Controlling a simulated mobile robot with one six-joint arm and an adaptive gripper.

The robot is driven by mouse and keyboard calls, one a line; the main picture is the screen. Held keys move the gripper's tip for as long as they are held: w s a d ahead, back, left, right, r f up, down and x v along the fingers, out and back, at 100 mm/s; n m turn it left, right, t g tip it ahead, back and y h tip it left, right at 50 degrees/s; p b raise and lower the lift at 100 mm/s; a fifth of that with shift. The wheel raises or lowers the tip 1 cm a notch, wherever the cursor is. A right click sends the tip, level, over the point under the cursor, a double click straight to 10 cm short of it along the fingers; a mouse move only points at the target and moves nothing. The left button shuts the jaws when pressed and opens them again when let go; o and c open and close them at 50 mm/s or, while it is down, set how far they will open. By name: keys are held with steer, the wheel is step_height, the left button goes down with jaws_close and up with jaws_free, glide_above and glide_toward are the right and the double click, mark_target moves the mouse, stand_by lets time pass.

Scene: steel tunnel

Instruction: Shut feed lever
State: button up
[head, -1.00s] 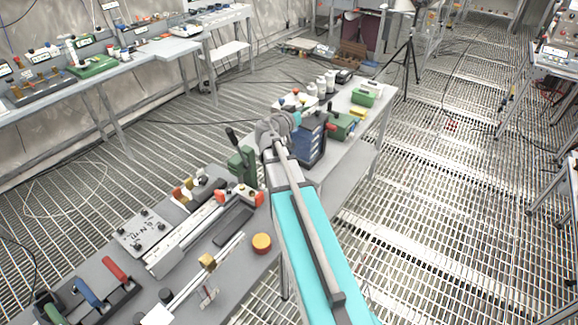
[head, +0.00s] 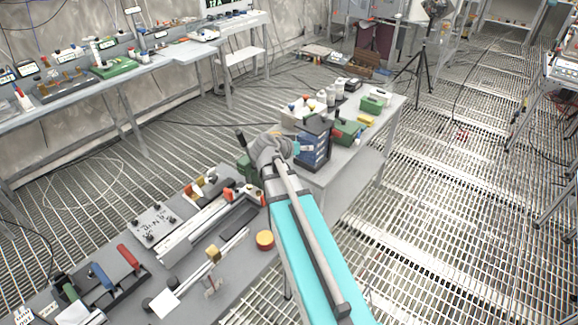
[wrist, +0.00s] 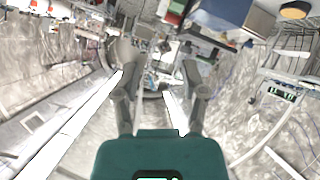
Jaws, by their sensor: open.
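No lever carries a readable feed label, so I cannot tell which one is the feed lever. A black-handled lever (head: 240,138) stands tilted on a green body, just left of my arm's wrist. At the bench's near left, a row holds a red lever (head: 128,257), a blue lever (head: 101,275) and a green lever (head: 69,292), all leaning. In the wrist view my gripper (wrist: 158,80) is open, fingers wide apart, with nothing held between them. In the head view my wrist largely hides the gripper, beside a blue drawer box.
The blue drawer box (head: 314,146) stands close right of my wrist. A yellow-topped round knob (head: 265,239) and a slide rail (head: 195,229) lie on the near bench. Green boxes and white bottles (head: 331,95) stand farther back. The grating floor to the right is open.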

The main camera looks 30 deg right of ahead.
steer(key=s+a+f+n+g+y+p, duration=0.1)
steer(key=s+a+f+n+y, duration=0.1)
steer(key=a, duration=0.5)
steer(key=shift+s+f+y, duration=0.2)
steer(key=shift+f+y, duration=0.3)
steer(key=shift+y, duration=0.2)
steer(key=shift+a, duration=0.1)
steer(key=s+a+f+n+g+y, duration=0.1)
steer(key=s+a+n+y, duration=0.1)
steer(key=a, duration=0.4)
steer(key=s+a+f+n+y, duration=0.2)
steer(key=s+a+n+y, duration=0.1)
steer(key=a, duration=0.3)
steer(key=s+a+f+n+g+y, duration=0.1)
steer(key=s+a+f+n+y, duration=0.1)
steer(key=a, duration=0.5)
steer(key=shift+s+g+y, duration=0.3)
steer(key=shift+s+y, duration=0.2)
steer(key=shift+s+a+n, duration=0.1)
steer(key=shift+a+n, duration=0.2)
